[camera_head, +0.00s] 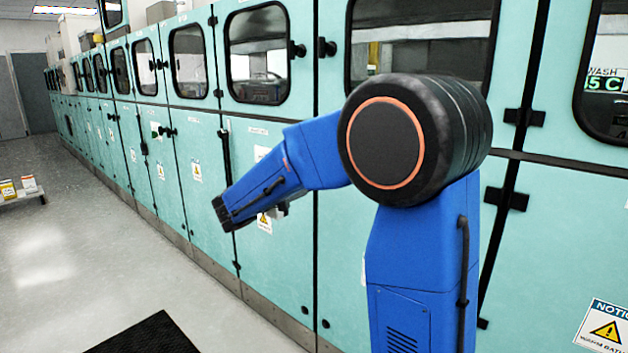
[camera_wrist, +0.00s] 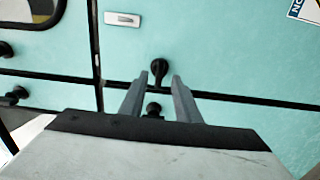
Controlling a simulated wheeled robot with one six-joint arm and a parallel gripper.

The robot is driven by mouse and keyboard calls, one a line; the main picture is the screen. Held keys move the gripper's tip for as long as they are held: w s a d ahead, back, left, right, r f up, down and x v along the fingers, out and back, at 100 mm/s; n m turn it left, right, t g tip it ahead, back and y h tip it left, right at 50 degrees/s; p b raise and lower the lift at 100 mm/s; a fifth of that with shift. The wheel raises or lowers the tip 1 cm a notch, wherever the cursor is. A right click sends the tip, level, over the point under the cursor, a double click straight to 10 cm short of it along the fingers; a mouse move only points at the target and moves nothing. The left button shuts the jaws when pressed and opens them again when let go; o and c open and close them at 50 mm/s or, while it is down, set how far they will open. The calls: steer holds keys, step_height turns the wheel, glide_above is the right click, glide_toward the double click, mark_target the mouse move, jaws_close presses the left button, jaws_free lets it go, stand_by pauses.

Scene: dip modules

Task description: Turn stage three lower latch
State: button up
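My gripper (camera_wrist: 160,75) is in the wrist view, its two grey fingers apart with nothing held between them. A black latch knob (camera_wrist: 158,70) shows in the gap between the fingertips, on the teal panel near a dark seam. I cannot tell whether the fingers touch it. A second black knob (camera_wrist: 153,108) shows lower between the fingers, across the seam. No stage label is readable, so I cannot tell which knob is the stage three lower latch. In the head view my blue arm hides part of the cabinet front, and my fingers cannot be made out.
A long row of teal cabinet doors (camera_head: 185,150) with windows and black latches runs along the right. Other knobs (camera_wrist: 17,95) show at the left of the wrist view. The grey floor (camera_head: 70,260) is open, with a dark mat (camera_head: 150,338) and a low cart (camera_head: 22,195).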

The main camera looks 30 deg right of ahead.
steer(key=v, duration=1.3)
steer(key=s+d+f+m+g+y, duration=0.15)
steer(key=s+d+f+y, duration=0.3)
steer(key=s, duration=0.45)
steer(key=s+d+f+g+y, duration=0.3)
steer(key=s+d+f, duration=0.2)
steer(key=s, duration=0.5)
steer(key=s+a+f+m+t+y, duration=0.1)
steer(key=s+a+f+y, duration=0.2)
steer(key=s+a+y, duration=0.1)
steer(key=s+a+f+m+t+y, duration=0.1)
steer(key=s+a+f+y, duration=0.3)
steer(key=s, duration=0.5)
steer(key=shift+s+a+t+y, duration=0.25)
steer(key=shift+a+t+y, duration=0.3)
steer(key=shift+a+y, duration=0.35)
